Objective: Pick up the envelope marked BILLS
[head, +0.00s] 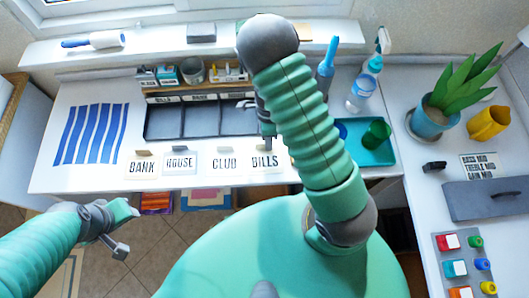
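The envelope marked BILLS (265,161) is a white card at the front edge of the white desk, rightmost of a row. Its label faces me. The CLUB (224,163), HOUSE (181,162) and BANK (142,166) envelopes stand to its left, with tan tabs on top. My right gripper (268,142) points down just above the BILLS envelope's top edge; my own green arm hides part of it. I cannot tell whether it touches the envelope or how far its fingers are apart. My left gripper (126,229) is open and empty, in front of the desk at lower left.
A dark compartment tray (205,121) lies behind the envelopes. A blue-striped sheet (91,134) is at left. A teal tray (372,152) with a green cup (377,133) and a spray bottle (364,90) are right of my arm. A potted plant (431,122) stands on the right-hand counter.

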